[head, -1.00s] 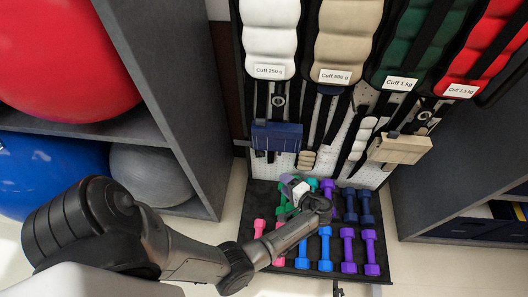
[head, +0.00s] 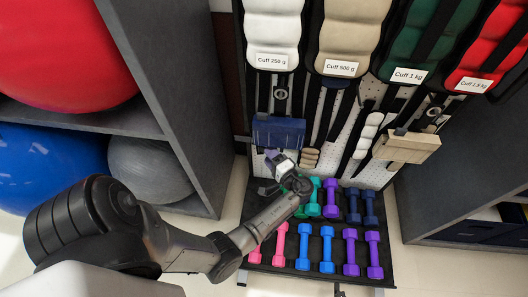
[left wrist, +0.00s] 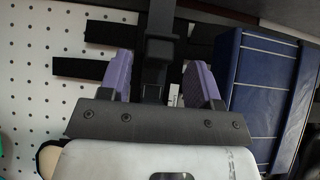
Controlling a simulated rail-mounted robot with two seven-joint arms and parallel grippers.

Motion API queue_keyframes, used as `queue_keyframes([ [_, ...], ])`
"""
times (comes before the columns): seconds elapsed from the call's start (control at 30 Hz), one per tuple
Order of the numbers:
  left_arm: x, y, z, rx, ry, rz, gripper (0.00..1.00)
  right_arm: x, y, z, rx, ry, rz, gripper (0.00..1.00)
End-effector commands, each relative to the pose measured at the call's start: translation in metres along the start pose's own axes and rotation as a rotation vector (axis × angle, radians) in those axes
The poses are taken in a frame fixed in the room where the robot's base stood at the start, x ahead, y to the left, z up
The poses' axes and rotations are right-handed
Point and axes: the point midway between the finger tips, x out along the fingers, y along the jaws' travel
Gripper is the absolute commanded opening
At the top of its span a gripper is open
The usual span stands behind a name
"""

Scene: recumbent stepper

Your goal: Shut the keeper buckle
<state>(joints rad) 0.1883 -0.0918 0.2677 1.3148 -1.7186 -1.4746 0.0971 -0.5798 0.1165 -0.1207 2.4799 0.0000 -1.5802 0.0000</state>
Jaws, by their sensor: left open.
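My left gripper (head: 275,158) is just below the blue box (head: 278,132) hanging on the pegboard. In the left wrist view my left gripper (left wrist: 162,75) has its two purple fingers wide apart, with nothing held. A black strap with a block-like black fitting (left wrist: 160,50), seemingly the keeper buckle, shows between the fingers; I cannot tell how deep between them it lies. Its lower part is hidden behind the gripper. Whether the buckle is open or shut is not clear. In the head view the buckle cannot be made out.
The blue box stands close to the right finger in the left wrist view (left wrist: 265,90). White pegboard (left wrist: 35,60) is on the left there. Several dumbbells lie on a black tray (head: 340,274) below. A beige block (head: 410,147) hangs to the right.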

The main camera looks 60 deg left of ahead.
Motion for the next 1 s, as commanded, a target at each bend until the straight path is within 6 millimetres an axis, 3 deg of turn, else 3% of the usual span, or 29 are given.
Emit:
queue_keyframes([
  [0.3,0.034,0.001,0.0,0.001,0.0,0.0,0.57,0.014,0.003,0.005,-0.009,-0.002,0.008,0.43],
  [0.73,0.04,0.0,0.0,0.0,0.0,0.001,0.57,0.015,0.001,0.005,-0.003,-0.001,0.003,0.43],
  [1.0,0.04,0.0,0.0,0.001,0.001,0.001,0.34,0.015,-0.001,0.004,0.002,0.0,-0.001,0.43],
])
